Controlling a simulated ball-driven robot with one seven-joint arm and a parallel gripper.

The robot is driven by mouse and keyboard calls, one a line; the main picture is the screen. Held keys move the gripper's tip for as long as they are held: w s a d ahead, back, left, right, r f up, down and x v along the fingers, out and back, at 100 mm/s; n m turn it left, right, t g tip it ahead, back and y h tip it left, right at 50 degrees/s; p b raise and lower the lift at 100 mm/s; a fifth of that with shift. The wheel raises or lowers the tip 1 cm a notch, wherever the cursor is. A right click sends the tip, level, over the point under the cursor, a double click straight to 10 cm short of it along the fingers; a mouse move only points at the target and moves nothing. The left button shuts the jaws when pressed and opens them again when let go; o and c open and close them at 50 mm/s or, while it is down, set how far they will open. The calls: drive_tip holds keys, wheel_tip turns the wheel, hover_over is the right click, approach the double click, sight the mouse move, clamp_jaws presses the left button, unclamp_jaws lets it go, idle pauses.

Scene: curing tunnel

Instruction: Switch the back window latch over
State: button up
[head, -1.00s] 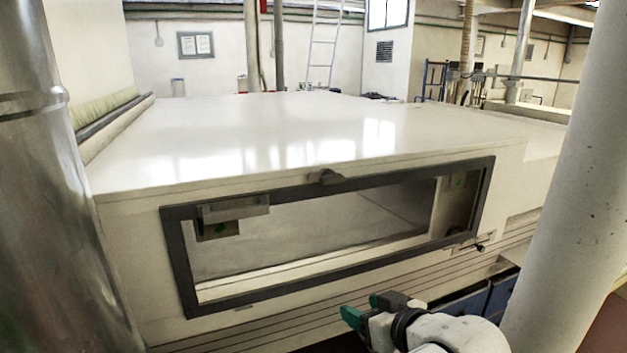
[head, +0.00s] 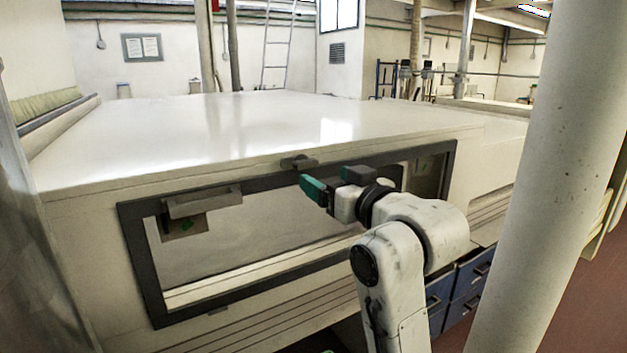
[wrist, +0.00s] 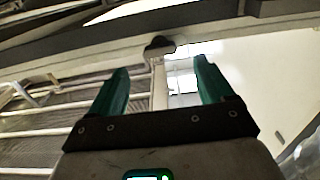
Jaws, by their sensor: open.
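The dark window latch (head: 299,163) sits at the middle of the top edge of the dark-framed window (head: 148,282). In the wrist view a dark knob, which looks like the same latch (wrist: 159,46), shows ahead of the gap between my fingers. My gripper (head: 330,180) is open and empty, with green-lined fingers spread apart. In the head view it is just below and right of the latch, in front of the upper frame. The fingers also show in the wrist view (wrist: 160,75). I see no contact with the latch.
A pale housing with a broad glossy top (head: 230,120) carries the window. A thick pale column (head: 550,180) stands close on the right. Blue drawers (head: 465,285) are below right. A metal box (head: 200,203) is at the window's upper left.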

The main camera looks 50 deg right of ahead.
sight(308, 166)
drive_tip(key=x, duration=0.6)
drive_tip(key=shift+r+p, duration=0.1)
drive_tip(key=shift+p, duration=0.25)
drive_tip(key=c, duration=1)
